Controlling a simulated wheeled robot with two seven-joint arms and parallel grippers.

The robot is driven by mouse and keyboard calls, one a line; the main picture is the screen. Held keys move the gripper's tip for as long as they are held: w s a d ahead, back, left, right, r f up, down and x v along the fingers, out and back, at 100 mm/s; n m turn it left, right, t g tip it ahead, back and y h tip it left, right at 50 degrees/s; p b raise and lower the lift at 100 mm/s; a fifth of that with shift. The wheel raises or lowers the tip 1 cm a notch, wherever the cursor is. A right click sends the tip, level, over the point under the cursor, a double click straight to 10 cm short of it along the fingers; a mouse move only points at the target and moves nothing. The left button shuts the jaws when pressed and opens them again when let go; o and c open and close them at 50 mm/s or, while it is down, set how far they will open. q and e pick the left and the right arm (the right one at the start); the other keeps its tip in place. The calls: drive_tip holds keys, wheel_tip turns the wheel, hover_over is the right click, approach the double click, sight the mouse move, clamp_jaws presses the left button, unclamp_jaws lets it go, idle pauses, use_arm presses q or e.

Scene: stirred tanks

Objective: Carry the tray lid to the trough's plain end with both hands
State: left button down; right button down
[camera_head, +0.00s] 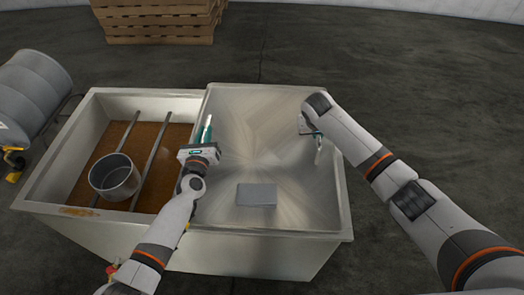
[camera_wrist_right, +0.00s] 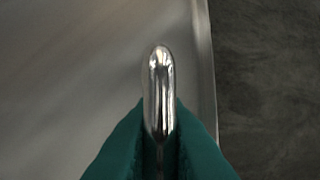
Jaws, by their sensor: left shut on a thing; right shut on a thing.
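The tray lid (camera_head: 262,135) is a broad, shiny metal sheet with a raised rim, lying over the right part of the pale trough (camera_head: 110,228). My left gripper (camera_head: 207,130) is shut at a handle near the lid's left edge. My right gripper (camera_head: 318,137) is shut on the handle near the right edge. The right wrist view shows the rounded metal handle (camera_wrist_right: 159,85) between the teal fingertips (camera_wrist_right: 160,145), with the lid's edge (camera_wrist_right: 207,70) beside it. Whether the lid touches the trough rim is hard to tell.
A grey block (camera_head: 256,194) sits on the lid near its front. The open left part of the trough holds brown contents, two rails (camera_head: 158,150) and a metal pot (camera_head: 115,177).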

use_arm(q)
drive_tip(key=shift+w+a+f+b, duration=0.1)
drive_tip(key=shift+f+b, duration=0.55)
drive_tip(key=shift+b, duration=0.05)
use_arm(e)
drive_tip(key=shift+f, duration=0.85)
use_arm(q)
drive_tip(key=c, duration=1.5)
unclamp_jaws()
use_arm(e)
drive_tip(key=c, duration=1.5)
unclamp_jaws()
drive_tip(key=shift+s, duration=0.1)
use_arm(q)
drive_tip(key=shift+o, duration=0.5)
drive_tip(key=shift+s, duration=0.2)
use_arm(e)
drive_tip(key=shift+o, duration=0.2)
drive_tip(key=shift+r, duration=0.1)
use_arm(q)
drive_tip(key=shift+f, duration=0.1)
